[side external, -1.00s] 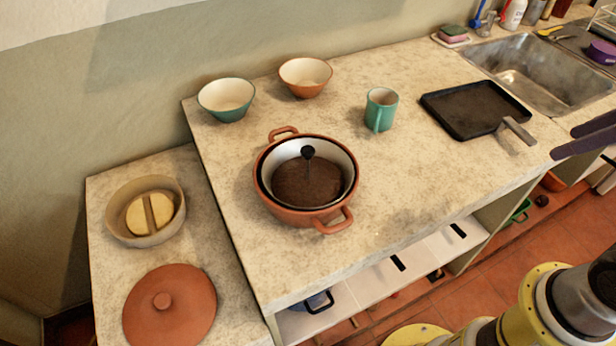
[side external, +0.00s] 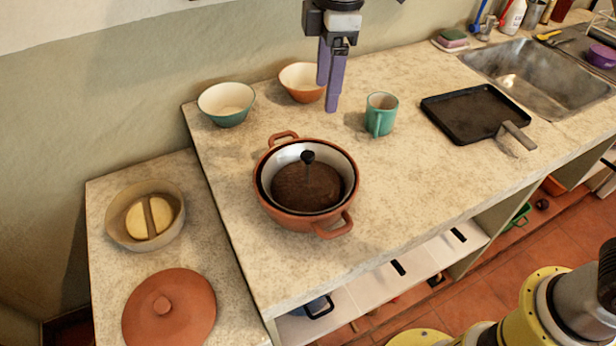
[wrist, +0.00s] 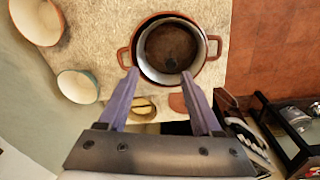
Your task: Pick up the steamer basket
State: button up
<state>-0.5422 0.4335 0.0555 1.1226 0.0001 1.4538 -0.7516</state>
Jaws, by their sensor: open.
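The steamer basket (side external: 290,187) appears to be the insert with a pale metal wall, dark floor and upright black-knobbed centre post. It sits inside a terracotta pot (side external: 319,223) with two loop handles, on the counter. In the wrist view the basket (wrist: 170,45) lies beyond the fingertips, at the top middle, inside the pot (wrist: 124,57). My gripper (side external: 328,97) is open and empty, fingers pointing down, raised behind and slightly right of the pot in the side view. It also shows in the wrist view (wrist: 159,74), its fingers apart.
A green bowl (side external: 226,104) and an orange bowl (side external: 299,80) stand behind the pot. A green mug (side external: 380,115) and a black pan (side external: 474,112) are to its right. A lower counter at left holds a beige bowl (side external: 115,217) and a terracotta lid (side external: 168,310).

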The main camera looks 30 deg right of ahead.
send_over(308, 155)
jog(key=shift+n+g, duration=0.3)
jog(key=shift+n, duration=0.1)
notch_tip(308, 155, down, 5)
jog(key=shift+r, duration=0.1)
notch_tip(308, 155, down, 8)
jog(key=shift+r, duration=0.2)
jog(key=shift+w+f, duration=0.1)
jog(key=shift+f, duration=2.75)
jog(key=shift+c, duration=0.3)
grip_shut()
jog(key=shift+r, duration=0.1)
